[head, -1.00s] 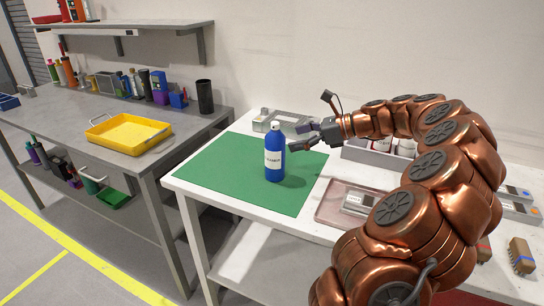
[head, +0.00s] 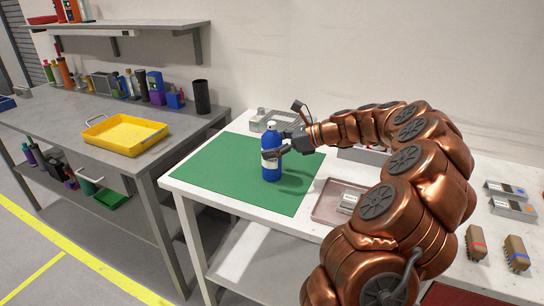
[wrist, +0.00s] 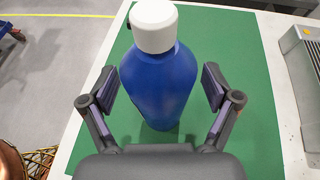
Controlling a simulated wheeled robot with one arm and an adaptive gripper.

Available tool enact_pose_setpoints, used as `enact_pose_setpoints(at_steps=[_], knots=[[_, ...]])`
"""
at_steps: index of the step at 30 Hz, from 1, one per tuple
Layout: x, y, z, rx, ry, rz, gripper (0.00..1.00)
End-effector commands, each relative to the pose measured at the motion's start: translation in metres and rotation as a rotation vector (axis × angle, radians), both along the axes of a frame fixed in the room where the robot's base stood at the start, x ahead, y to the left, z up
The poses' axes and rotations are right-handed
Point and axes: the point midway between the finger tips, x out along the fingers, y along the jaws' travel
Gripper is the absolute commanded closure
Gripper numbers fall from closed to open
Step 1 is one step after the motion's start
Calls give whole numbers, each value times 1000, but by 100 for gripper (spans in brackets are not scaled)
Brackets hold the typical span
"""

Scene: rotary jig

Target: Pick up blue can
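The blue can (head: 271,165) is a blue bottle-shaped can with a white cap and a white label. It stands upright on the green mat (head: 222,176) on the white table. My gripper (head: 274,146) is at the can's upper body in the head view. In the wrist view the can (wrist: 160,80) stands between the two open fingers of my gripper (wrist: 160,92). A gap shows between the can and the right finger, and a narrower one at the left finger. The can's label is hidden in the wrist view.
A grey metal fixture (head: 262,121) stands behind the can. A pinkish tray (head: 325,212) with a small grey box lies to the right. Brush-like blocks (head: 476,243) are at the table's right. A yellow tray (head: 123,134) sits on the separate grey bench. The mat's left part is clear.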

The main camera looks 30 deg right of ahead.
Motion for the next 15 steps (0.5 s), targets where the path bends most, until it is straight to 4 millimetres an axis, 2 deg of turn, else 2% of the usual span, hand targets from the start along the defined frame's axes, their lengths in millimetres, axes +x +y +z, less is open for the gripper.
enact_pose_setpoints(at_steps=[2, 15], knots=[[0, 0, 0, 0, 0, 0, 24], [0, 0, 0, 0, 0, 0, 70]])
